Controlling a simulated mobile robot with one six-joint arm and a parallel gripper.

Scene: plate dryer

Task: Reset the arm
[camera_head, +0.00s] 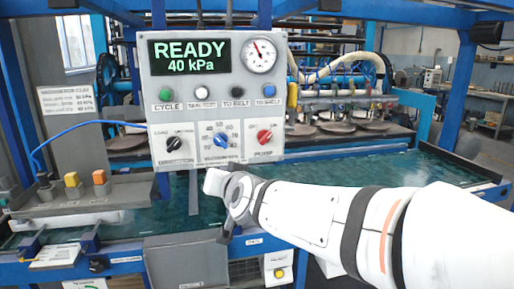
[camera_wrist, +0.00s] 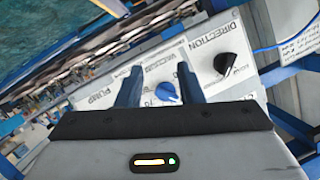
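My arm reaches in from the right in the head view, and its white wrist end (camera_head: 228,188) is just below the grey control panel (camera_head: 200,115). The fingers are hard to make out there. In the wrist view my gripper (camera_wrist: 159,68) has two dark blue fingers standing apart, with nothing held between them. The panel's blue knob (camera_wrist: 167,92) shows in the gap between the fingers; I cannot tell whether they touch it. The blue knob also shows in the head view (camera_head: 221,140). The panel display (camera_head: 190,56) reads READY, 40 kPa.
The panel also has a black knob (camera_head: 174,143), a red knob (camera_head: 264,137), a row of buttons and a gauge (camera_head: 261,55). A green belt (camera_head: 345,174) runs behind and below it. Plates (camera_head: 336,127) sit under a hose rack. Blue frame posts stand around.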

